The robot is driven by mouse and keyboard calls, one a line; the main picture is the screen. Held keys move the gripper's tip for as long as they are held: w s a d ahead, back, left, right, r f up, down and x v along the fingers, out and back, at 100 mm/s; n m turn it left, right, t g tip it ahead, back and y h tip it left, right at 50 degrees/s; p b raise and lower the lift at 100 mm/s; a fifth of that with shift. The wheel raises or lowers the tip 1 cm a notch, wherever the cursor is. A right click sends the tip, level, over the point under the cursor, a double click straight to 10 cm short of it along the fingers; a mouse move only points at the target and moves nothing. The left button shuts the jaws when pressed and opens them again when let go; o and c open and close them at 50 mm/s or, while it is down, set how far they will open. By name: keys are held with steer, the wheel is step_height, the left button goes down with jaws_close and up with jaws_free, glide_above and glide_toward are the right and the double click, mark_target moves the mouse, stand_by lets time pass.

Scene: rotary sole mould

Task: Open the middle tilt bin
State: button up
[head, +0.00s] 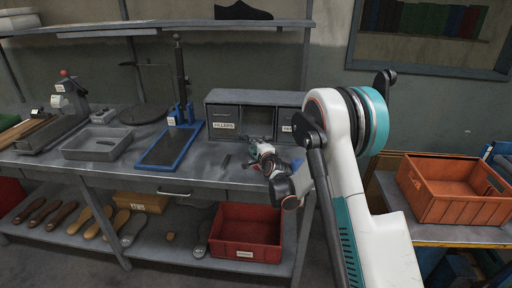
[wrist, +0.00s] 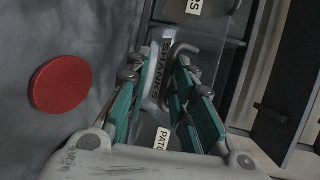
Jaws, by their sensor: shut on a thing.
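The grey tilt-bin cabinet (head: 255,94) stands at the back of the bench, with labelled bins side by side. The left bin (head: 224,113) reads FILLERS and looks shut. The middle opening shows a pale interior, and the middle bin's front, labelled SHANKS in the wrist view (wrist: 165,64), is tipped outward. My gripper (head: 254,148) is in front of the middle bin. In the wrist view its teal fingers (wrist: 166,85) are shut on the middle bin at its handle; the exact contact is partly hidden. The right bin (head: 287,126) is partly behind my arm; its label shows in the wrist view.
A red disc (wrist: 60,84) lies beside my gripper in the wrist view. A blue-framed stand (head: 170,148) and a grey tray (head: 97,145) are on the bench to the left. Red (head: 245,232) and orange (head: 455,188) crates stand below and to the right.

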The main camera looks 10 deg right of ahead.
steer(key=shift+d, duration=0.3)
steer(key=v, duration=1.2)
steer(key=shift+a, duration=0.3)
